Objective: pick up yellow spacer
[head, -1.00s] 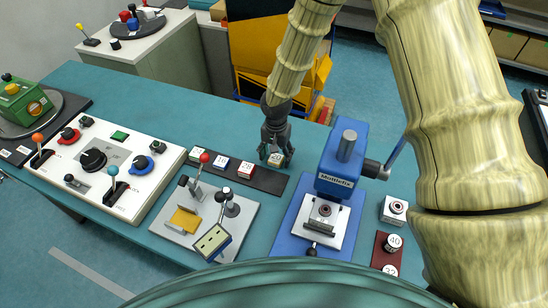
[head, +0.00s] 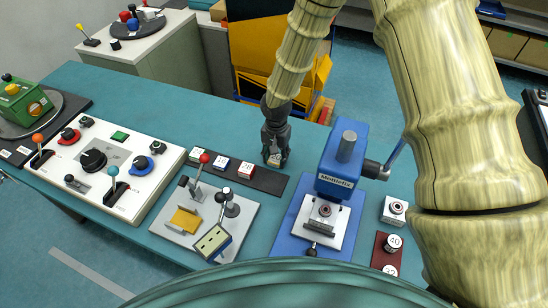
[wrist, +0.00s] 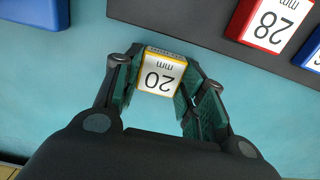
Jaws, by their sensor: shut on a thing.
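The yellow spacer (wrist: 160,75) has a white top marked 20 mm and a yellow rim. In the wrist view it sits between the two green-padded fingers of my gripper (wrist: 163,90), which is shut on it. In the head view my gripper (head: 274,158) reaches down to the teal table, with the spacer (head: 274,161) at its fingertips. The spacer is at or close to the table surface; I cannot tell if it touches.
A dark rack (head: 262,178) with green, blue and red (wrist: 270,22) spacers lies just left of my gripper. A blue press (head: 340,160) stands to the right. A grey fixture plate (head: 240,217) with levers is in front. The table behind the rack is clear.

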